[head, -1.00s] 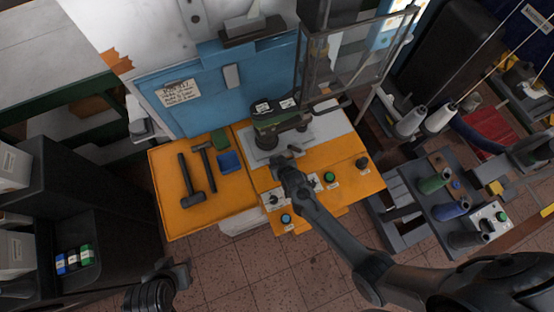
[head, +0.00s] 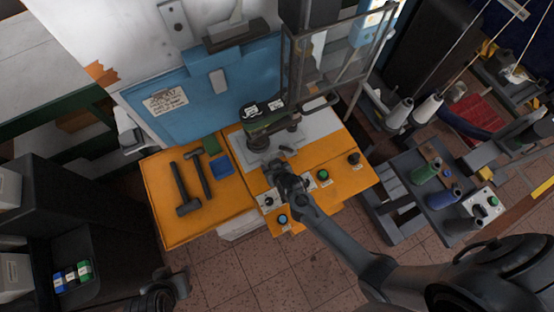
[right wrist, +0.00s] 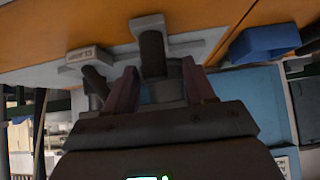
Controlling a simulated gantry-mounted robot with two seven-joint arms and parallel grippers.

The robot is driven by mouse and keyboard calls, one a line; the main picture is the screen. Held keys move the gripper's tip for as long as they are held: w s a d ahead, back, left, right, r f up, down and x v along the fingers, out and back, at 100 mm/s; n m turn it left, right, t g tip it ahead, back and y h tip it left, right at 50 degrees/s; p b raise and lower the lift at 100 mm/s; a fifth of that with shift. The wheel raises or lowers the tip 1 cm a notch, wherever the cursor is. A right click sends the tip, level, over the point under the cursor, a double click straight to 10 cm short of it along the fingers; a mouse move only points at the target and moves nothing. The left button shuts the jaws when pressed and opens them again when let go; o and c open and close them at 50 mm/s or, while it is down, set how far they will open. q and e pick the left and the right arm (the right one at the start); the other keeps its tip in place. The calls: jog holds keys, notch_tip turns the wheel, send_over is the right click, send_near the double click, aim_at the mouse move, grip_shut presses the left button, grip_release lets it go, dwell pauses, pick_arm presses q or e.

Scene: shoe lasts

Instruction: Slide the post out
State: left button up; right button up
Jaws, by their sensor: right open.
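A dark upright post (right wrist: 152,52) stands on a grey base plate in the right wrist view. It appears between the two fingers of my right gripper (right wrist: 158,88), which are apart; I cannot tell whether either touches it. In the head view, my right gripper (head: 277,172) is over the front of the grey plate (head: 240,150), in front of the green-topped fixture (head: 262,118) and its dark posts. A second dark cylinder (right wrist: 95,80) shows beside the left finger in the wrist view. My left gripper is at most partly visible at the bottom of the head view (head: 172,283), its jaws unclear.
A wire-framed guard (head: 335,60) stands behind. Spools and cones (head: 425,174) are at the right.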

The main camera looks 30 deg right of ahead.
jog(key=v, duration=0.7)
jog(key=shift+s+r, duration=0.3)
